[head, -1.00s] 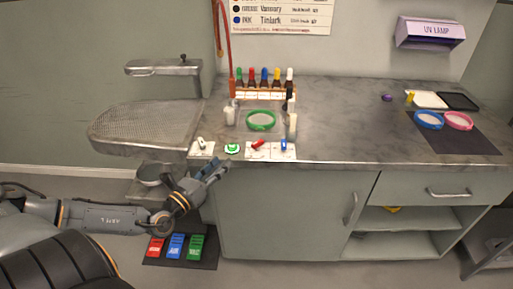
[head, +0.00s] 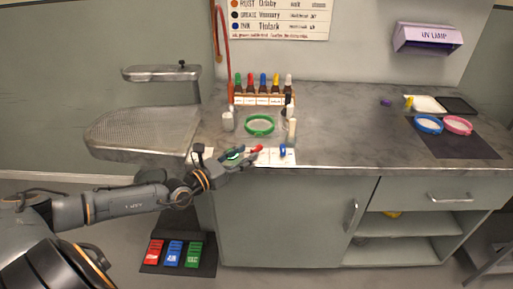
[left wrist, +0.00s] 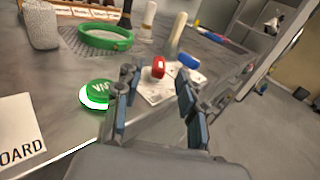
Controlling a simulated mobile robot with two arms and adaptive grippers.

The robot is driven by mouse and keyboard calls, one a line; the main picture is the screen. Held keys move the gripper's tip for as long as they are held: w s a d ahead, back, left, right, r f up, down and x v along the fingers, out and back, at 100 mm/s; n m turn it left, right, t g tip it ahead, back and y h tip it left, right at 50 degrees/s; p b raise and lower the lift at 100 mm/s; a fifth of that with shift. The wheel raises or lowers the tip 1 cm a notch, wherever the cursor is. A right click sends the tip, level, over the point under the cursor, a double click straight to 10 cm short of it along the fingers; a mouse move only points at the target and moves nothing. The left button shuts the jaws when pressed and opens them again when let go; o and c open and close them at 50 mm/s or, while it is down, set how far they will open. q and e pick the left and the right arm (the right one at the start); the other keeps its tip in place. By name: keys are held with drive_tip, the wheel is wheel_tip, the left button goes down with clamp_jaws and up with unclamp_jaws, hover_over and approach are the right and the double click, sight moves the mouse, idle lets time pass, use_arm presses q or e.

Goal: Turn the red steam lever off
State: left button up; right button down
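The red steam lever (head: 257,149) sits on a white plate near the counter's front edge. In the left wrist view the red lever (left wrist: 159,67) stands just beyond the gap between my fingertips. My left gripper (head: 240,162) is at the counter's front edge, just left of and nearer than the red lever. In the left wrist view its two fingers (left wrist: 157,84) are spread apart with nothing between them. No contact with the lever is visible. My right gripper is not in view.
A blue lever (head: 283,150) stands right of the red one. A green round control (left wrist: 97,95) lies left of my fingers. A green-rimmed dish (head: 259,125) and small bottles (head: 263,84) stand behind. Red, blue and green pedals (head: 174,253) lie on the floor.

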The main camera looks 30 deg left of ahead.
sight(251, 150)
use_arm(q)
drive_tip(key=shift+x, duration=2.8)
drive_tip(key=shift+s, duration=0.1)
clamp_jaws()
